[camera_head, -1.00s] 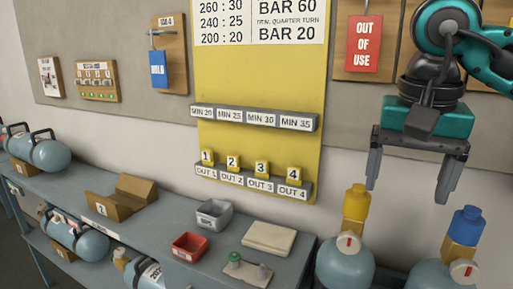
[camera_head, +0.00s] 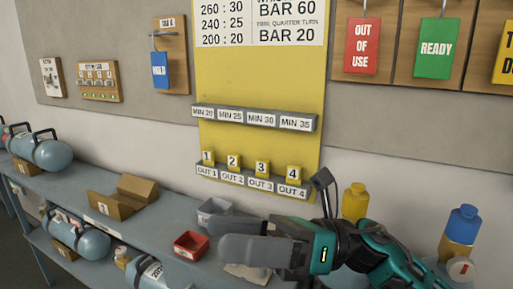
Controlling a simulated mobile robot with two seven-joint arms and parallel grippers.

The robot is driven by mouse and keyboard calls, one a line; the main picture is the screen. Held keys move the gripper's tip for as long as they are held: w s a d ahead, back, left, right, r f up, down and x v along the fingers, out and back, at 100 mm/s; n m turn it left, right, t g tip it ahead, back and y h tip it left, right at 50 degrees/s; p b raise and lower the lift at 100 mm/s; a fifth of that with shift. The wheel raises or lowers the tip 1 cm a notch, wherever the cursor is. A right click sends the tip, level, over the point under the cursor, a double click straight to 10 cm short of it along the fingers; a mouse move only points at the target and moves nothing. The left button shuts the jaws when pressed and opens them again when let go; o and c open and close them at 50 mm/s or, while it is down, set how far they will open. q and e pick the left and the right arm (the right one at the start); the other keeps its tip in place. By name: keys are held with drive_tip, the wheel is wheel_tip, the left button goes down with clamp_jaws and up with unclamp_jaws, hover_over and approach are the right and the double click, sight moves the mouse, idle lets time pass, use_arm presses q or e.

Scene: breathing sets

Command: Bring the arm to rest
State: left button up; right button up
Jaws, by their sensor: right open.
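My right arm, teal and black, comes in from the lower right. Its gripper (camera_head: 219,236) lies low over the bench, with its grey fingers pointing left. The gripper is open and I see nothing held in it. It hides most of the pale block and the small fittings on the bench, and part of the grey tray (camera_head: 211,208). The red tray (camera_head: 190,245) is just left of the fingers in the picture. My left gripper is out of view.
Cylinders with a yellow top (camera_head: 355,201) and a blue top (camera_head: 463,224) stand at the right, close to my arm. The yellow board (camera_head: 262,85) with numbered tags is behind. Brown cradles (camera_head: 110,205) sit on the bench (camera_head: 65,188) at the left.

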drive_tip(key=w+d+f+n+t+h, duration=0.35)
drive_tip(key=f+n+t, duration=0.35)
drive_tip(key=n, duration=0.5)
drive_tip(key=w+d+f+n+t+h, duration=0.2)
drive_tip(key=d+f+n+t+h, duration=0.25)
drive_tip(key=n+t, duration=0.55)
drive_tip(key=w+d+f+n+t+h, duration=0.3)
drive_tip(key=f+n+t, duration=0.3)
drive_tip(key=n, duration=0.8)
drive_tip(key=s+d+f+m+g+h, duration=0.4)
drive_tip(key=s+f+m, duration=0.2)
drive_tip(key=f, duration=0.5)
drive_tip(key=s+d+f+m+g+h, duration=0.3)
drive_tip(key=s+d+f+m, duration=0.2)
drive_tip(key=f, duration=0.6)
drive_tip(key=s+m, duration=0.2)
drive_tip(key=s, duration=0.1)
drive_tip(key=shift+s+f+g+h, duration=0.2)
drive_tip(key=shift+f+g+h, duration=0.2)
